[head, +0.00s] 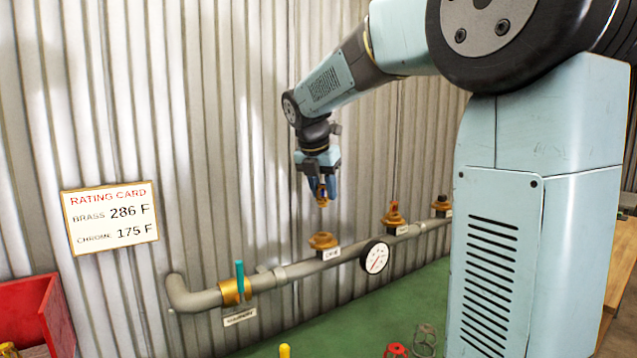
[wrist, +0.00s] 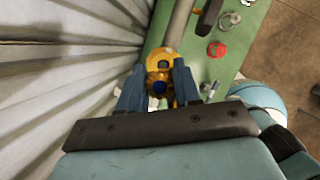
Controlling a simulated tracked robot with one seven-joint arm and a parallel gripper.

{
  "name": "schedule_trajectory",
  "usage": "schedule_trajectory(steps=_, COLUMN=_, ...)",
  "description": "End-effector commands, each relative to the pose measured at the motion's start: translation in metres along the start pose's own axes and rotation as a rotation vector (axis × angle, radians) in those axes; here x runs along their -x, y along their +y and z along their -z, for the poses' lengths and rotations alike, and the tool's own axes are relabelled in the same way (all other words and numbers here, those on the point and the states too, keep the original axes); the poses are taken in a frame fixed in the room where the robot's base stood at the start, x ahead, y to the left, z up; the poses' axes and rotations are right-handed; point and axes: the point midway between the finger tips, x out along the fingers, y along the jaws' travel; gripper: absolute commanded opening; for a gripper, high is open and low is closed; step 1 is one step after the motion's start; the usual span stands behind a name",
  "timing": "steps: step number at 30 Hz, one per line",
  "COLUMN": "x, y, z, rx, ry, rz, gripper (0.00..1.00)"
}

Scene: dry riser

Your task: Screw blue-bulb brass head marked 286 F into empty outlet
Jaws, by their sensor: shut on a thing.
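My gripper (head: 322,192) is shut on a small brass head (head: 322,200), held above the pipe. In the wrist view the brass head (wrist: 158,76) sits between the fingers, with its blue bulb (wrist: 158,88) towards the camera. The nearest brass outlet (head: 323,241) is below the gripper, with a visible gap between it and the head. In the wrist view a brass ring of this outlet (wrist: 166,56) shows just past the head, partly hidden by it. The middle outlet (head: 393,218) bears an orange-red piece; the far outlet (head: 441,205) bears a dark one. No marking on the head is readable.
A grey pipe (head: 300,270) runs along the corrugated wall, with a gauge (head: 375,257) and a teal-handled valve (head: 239,285). The rating card (head: 110,217) reads brass 286 F, chrome 175 F. A red bin (head: 35,315) stands left. A red-topped piece (head: 396,350) and wire cage (head: 426,338) are on the green surface.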

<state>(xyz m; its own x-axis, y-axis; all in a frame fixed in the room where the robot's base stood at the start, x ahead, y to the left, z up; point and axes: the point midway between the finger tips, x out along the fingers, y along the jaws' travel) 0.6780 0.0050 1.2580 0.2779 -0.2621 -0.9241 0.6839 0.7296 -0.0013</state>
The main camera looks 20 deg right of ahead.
Motion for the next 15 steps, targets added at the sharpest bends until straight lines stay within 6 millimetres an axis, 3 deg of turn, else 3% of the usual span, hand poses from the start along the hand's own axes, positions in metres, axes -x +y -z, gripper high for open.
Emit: schedule_trajectory(steps=15, x=0.0032, y=-0.0049, z=-0.0028, rx=0.019, ry=-0.002, rz=-0.008, gripper=0.00)
